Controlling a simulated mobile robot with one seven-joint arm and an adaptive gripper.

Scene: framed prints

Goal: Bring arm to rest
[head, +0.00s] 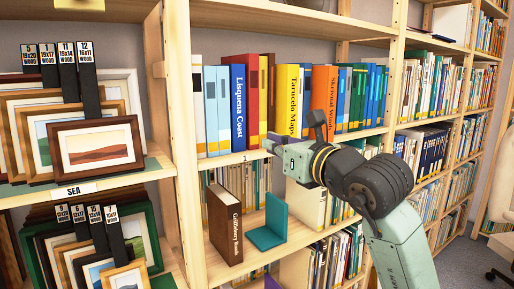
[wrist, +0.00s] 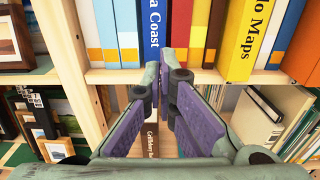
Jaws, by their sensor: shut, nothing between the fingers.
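My gripper (wrist: 167,72) is shut and empty in the wrist view, its purple-lined fingers meeting in front of the shelf edge. In the head view my gripper (head: 278,152) is at the front of the bookcase, level with the board under the upper row of books, and my arm reaches it from the lower right. My wrist partly hides the upper row and the shelf below. I cannot tell whether the fingertips touch the shelf.
A brown book (head: 225,225) and a teal bookend (head: 268,226) stand on the lower shelf. Upper books include a blue one (head: 238,108), a yellow one (head: 288,100) and an orange one (head: 323,92). Framed prints (head: 97,146) fill the left rack. Floor shows at right.

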